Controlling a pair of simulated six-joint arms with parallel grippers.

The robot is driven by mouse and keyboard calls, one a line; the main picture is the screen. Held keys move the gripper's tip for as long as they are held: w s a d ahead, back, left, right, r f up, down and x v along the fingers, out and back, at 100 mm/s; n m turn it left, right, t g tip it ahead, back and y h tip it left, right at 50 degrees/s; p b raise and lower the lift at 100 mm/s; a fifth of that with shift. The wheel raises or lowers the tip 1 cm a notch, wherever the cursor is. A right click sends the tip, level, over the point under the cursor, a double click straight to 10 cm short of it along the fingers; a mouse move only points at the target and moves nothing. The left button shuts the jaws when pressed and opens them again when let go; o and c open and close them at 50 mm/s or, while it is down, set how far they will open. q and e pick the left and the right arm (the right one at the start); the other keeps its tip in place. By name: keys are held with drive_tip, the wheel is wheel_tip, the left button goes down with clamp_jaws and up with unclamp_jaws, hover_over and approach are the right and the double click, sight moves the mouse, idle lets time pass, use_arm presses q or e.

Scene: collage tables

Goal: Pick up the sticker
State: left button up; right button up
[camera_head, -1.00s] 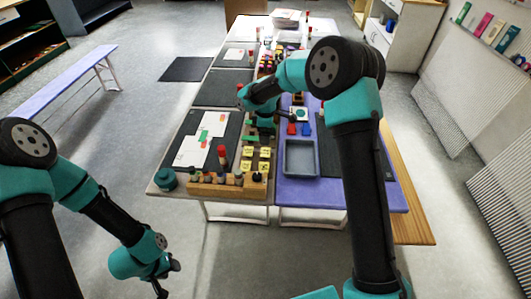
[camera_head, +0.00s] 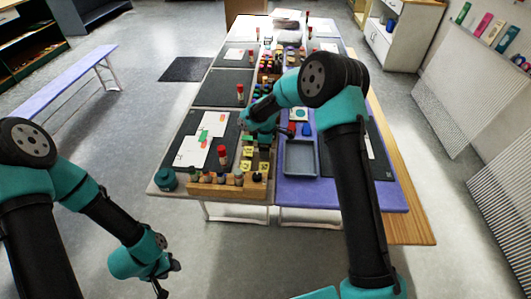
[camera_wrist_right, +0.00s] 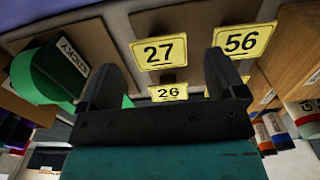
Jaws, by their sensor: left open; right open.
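Several yellow numbered stickers lie in a small group on the near table. In the head view one sticker (camera_head: 248,152) and another (camera_head: 263,167) show; the right gripper partly covers the group. In the right wrist view, sticker 27 (camera_wrist_right: 158,52) is between the finger tips, sticker 26 (camera_wrist_right: 168,92) is beyond it, and sticker 56 (camera_wrist_right: 244,41) is by the right finger. My right gripper (camera_wrist_right: 163,70) is open and empty, close to the stickers. My left gripper (camera_head: 165,280) is low at the left, off the table, open.
A green tape roll (camera_wrist_right: 45,75) stands beside the left finger in the wrist view. A wooden rack (camera_head: 228,190) of bottles is at the table's front. An empty grey-blue tray (camera_head: 302,172) lies right of the stickers. A red glue stick (camera_head: 222,156) stands at the left.

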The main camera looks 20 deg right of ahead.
drive_tip(key=shift+f, duration=0.75)
drive_tip(key=shift+f, duration=0.25)
idle(0.3)
drive_tip(key=c, duration=0.7)
